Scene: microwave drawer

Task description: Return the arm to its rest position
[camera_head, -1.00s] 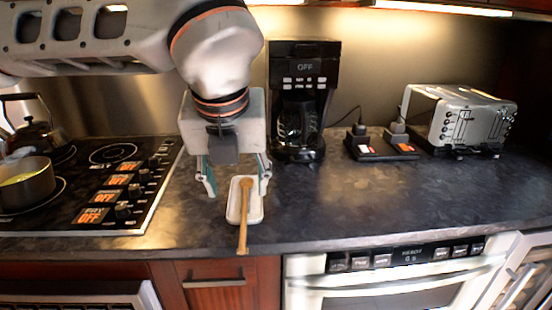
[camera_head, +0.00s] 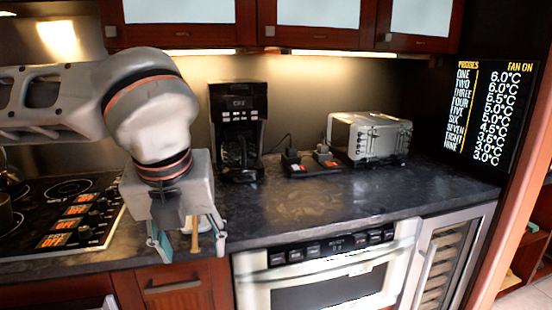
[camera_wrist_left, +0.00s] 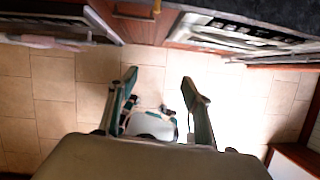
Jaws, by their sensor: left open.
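My left gripper (camera_head: 188,240) hangs pointing down at the counter's front edge in the head view. Its teal-sided fingers are spread and nothing is between them in the left wrist view, where the open gripper (camera_wrist_left: 160,80) is above the tiled floor. My right gripper is in neither view.
The dark counter (camera_head: 300,205) is clear at its middle front. A coffee maker (camera_head: 238,130) and a toaster (camera_head: 370,137) stand at the back. The stove (camera_head: 80,215) is at the left. The microwave drawer (camera_head: 330,270) appears shut below the counter.

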